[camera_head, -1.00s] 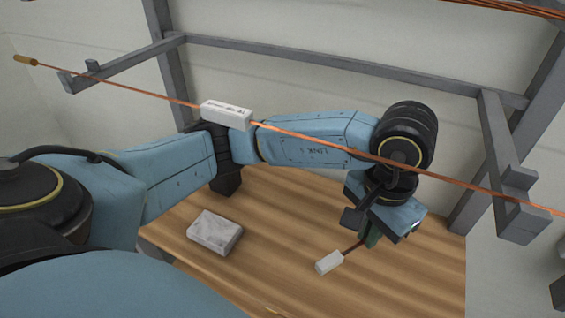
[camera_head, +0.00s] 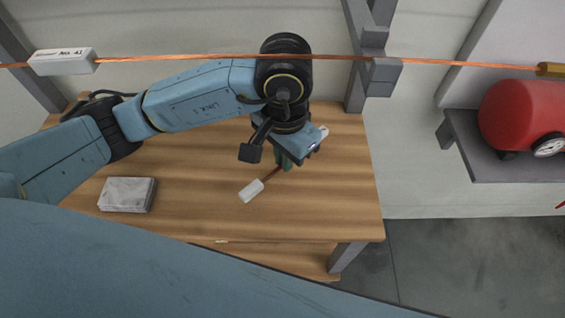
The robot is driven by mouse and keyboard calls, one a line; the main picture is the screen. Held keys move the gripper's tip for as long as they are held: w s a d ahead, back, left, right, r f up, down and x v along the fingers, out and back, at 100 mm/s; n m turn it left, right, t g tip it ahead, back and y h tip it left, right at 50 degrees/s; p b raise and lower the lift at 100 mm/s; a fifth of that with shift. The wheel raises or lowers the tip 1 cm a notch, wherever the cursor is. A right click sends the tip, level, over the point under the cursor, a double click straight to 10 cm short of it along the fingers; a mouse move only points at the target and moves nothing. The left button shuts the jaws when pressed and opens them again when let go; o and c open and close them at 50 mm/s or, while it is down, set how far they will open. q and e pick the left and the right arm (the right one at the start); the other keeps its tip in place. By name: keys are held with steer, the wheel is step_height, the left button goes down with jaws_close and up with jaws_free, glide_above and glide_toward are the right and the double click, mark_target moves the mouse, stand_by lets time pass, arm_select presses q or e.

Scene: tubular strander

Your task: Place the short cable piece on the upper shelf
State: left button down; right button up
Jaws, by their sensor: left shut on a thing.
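The short cable piece (camera_head: 270,176) is a thin copper-coloured rod with a white block (camera_head: 251,191) on its near end. My left gripper (camera_head: 285,165), with green fingers, is shut on its far end and holds it over the wooden bench top (camera_head: 195,210). The wrist hides the far end, and I cannot tell whether the piece touches the wood. A lower wooden board (camera_head: 285,263) shows below the bench top's front edge; which surface is the upper shelf is not clear. My right gripper is not in view.
A grey-white box (camera_head: 127,194) lies on the bench top's left part. A long copper cable (camera_head: 430,62) with a white label block (camera_head: 62,61) crosses above, on a grey bracket (camera_head: 382,77). A red tank (camera_head: 525,115) stands on a grey shelf (camera_head: 490,165) at right.

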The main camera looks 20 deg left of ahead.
mark_target(284, 176)
arm_select(q)
steer(key=shift+f, duration=1.7)
steer(key=shift+f+b, duration=0.15)
steer(key=shift+b, duration=0.2)
steer(key=c, duration=1.6)
jaws_free()
steer(key=shift+r+p, duration=0.5)
steer(key=shift+r, duration=3.45)
